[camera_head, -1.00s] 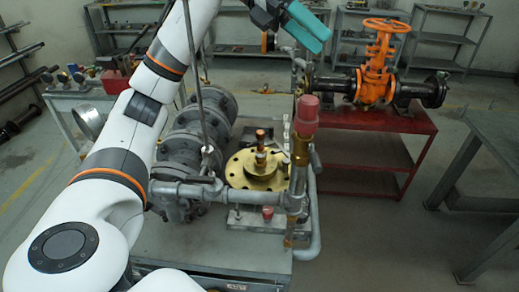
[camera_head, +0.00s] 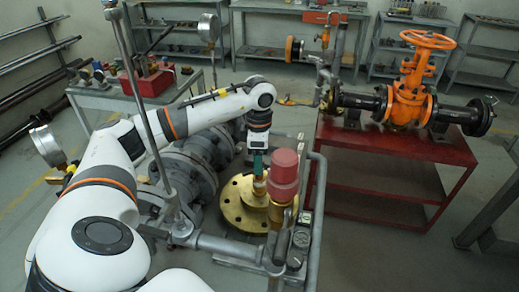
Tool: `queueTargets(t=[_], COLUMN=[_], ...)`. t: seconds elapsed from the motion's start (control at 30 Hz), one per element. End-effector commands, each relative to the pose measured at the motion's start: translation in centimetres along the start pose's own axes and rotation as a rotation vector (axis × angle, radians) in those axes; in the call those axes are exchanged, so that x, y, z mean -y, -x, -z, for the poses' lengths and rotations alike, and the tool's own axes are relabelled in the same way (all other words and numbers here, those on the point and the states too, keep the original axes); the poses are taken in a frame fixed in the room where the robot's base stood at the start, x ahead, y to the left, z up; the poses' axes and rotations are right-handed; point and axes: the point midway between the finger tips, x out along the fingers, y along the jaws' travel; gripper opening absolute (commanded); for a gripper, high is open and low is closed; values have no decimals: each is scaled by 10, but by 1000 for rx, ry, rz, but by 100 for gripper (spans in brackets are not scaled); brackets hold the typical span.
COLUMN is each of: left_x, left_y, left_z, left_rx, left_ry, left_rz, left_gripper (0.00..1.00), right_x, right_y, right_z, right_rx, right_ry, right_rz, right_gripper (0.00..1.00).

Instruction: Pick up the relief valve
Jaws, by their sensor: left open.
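A small upright brass fitting (camera_head: 259,187) stands on the round gold flange (camera_head: 236,205) on the bench. A larger red-capped brass valve (camera_head: 283,180) stands on the pipework nearer to me and partly covers the flange. I cannot tell for certain which of these is the relief valve. My left gripper (camera_head: 257,172) points down over the small brass fitting, with its teal fingers around or just behind its top; the fingers are small and partly hidden. It is open. My right gripper is not in view.
Grey flanged pipes (camera_head: 190,165) lie left of the gold flange, under my left arm. A thin upright rod (camera_head: 140,90) rises in front of the arm. A gauge (camera_head: 301,238) sits at the bench front. An orange gate valve (camera_head: 410,100) stands on a red table (camera_head: 385,150) at right.

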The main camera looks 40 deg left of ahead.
Motion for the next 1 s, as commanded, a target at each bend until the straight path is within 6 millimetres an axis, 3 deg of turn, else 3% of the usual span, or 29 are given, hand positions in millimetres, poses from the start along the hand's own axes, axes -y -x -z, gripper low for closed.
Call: queueTargets(t=[0.2,0.4,0.67,1.0], left_x=[-8,-7,-7,-7], left_y=[-26,-49,-52,-51], left_z=[0,0,0,0], left_rx=[3,-1,-1,-2], left_ry=[-1,1,1,1], left_rz=[-5,-2,0,0], left_gripper=[59,59,58,2], right_x=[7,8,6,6], right_y=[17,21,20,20], right_z=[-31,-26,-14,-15], right_rx=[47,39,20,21], right_ry=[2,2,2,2], right_rz=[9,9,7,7], right_gripper=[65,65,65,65])
